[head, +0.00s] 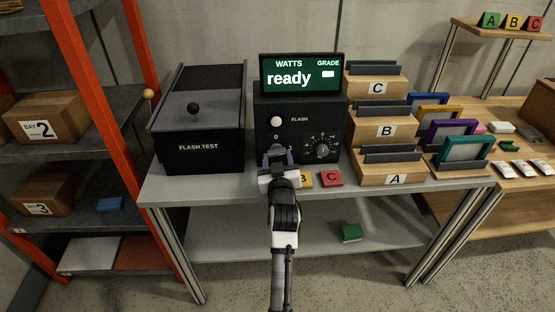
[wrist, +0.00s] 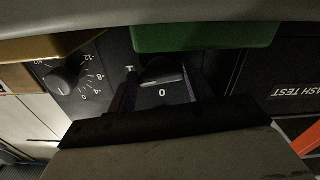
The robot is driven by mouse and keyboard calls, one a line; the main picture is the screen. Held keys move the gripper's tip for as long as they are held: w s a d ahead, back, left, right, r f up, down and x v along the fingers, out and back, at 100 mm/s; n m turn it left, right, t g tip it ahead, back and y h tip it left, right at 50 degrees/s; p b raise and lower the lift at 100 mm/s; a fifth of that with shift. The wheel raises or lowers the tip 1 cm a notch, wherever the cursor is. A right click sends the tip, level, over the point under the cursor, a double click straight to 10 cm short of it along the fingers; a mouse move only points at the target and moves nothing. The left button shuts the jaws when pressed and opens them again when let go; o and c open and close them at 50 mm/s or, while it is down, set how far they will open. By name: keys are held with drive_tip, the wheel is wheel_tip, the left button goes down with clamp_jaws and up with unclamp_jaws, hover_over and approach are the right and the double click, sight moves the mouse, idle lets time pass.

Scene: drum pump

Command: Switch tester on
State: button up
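The tester (head: 300,128) is a black box on the bench with a lit green display (head: 302,75) reading "ready" under WATTS; the GRADE field shows a pale block. Its small rotary switch, marked 0 and I, shows in the wrist view (wrist: 160,75). My gripper (head: 278,160) is at the lower left of the tester's front, over this switch. In the wrist view its two fingers (wrist: 160,92) are apart, one on each side of the switch knob, with the 0 mark between them. Whether they touch the knob I cannot tell. The head view mostly hides the switch behind my gripper.
A numbered dial (head: 321,149) is right of the switch, a white FLASH button (head: 276,122) above. The FLASH TEST box (head: 200,120) stands left. A red C block (head: 331,178) and yellow B block (head: 306,180) lie near my gripper; a green block (wrist: 205,35) is close in the wrist view.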

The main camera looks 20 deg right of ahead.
drive_tip(key=shift+c, duration=1.4)
drive_tip(key=shift+m, duration=1.1)
drive_tip(key=o, duration=1)
drive_tip(key=b+v, duration=0.4)
drive_tip(key=v, duration=1)
drive_tip(key=shift+w, duration=0.1)
